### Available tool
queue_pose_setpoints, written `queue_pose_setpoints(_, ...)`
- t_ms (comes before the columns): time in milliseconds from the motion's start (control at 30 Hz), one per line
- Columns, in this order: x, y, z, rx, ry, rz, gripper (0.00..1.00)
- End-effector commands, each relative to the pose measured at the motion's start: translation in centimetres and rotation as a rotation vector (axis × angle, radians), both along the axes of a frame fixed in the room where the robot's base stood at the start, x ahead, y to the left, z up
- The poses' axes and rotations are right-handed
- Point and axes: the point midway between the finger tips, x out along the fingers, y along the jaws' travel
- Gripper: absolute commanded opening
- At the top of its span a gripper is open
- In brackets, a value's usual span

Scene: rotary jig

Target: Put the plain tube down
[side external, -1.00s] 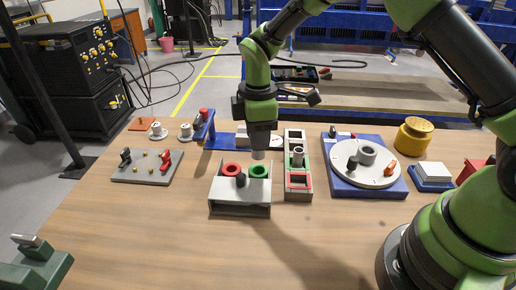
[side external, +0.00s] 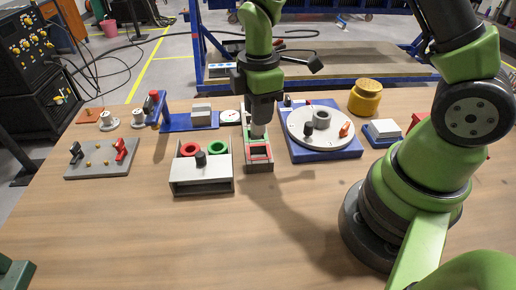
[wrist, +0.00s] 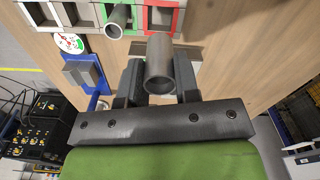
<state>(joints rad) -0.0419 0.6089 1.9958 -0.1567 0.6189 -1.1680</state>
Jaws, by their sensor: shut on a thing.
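My gripper (side external: 260,121) is shut on a plain grey tube (wrist: 158,62), held upright with its open end showing between the fingers in the wrist view. The lower end of this tube (side external: 258,132) shows below the fingers in the side view. It is over the narrow grey tray (side external: 247,166); I cannot tell whether it touches anything. In the wrist view, another grey tube (wrist: 117,19) stands in the green-edged compartment (wrist: 102,21). The red-edged compartment (wrist: 160,16) beside it looks empty.
A grey box (side external: 202,180) with a red ring (side external: 190,149), a green ring (side external: 217,148) and a black knob stands left of the tray. A round turntable (side external: 320,140) on a blue base stands to the right. The front table is clear.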

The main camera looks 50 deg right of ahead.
Motion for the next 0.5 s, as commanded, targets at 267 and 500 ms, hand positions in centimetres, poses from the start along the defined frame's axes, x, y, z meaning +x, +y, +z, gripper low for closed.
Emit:
queue_pose_setpoints(267, 0.0, 0.0, -4.0, 0.001, 0.003, -0.002, 0.02)
queue_pose_setpoints(500, 0.0, 0.0, -7.4, 0.0, 0.004, -0.002, 0.02)
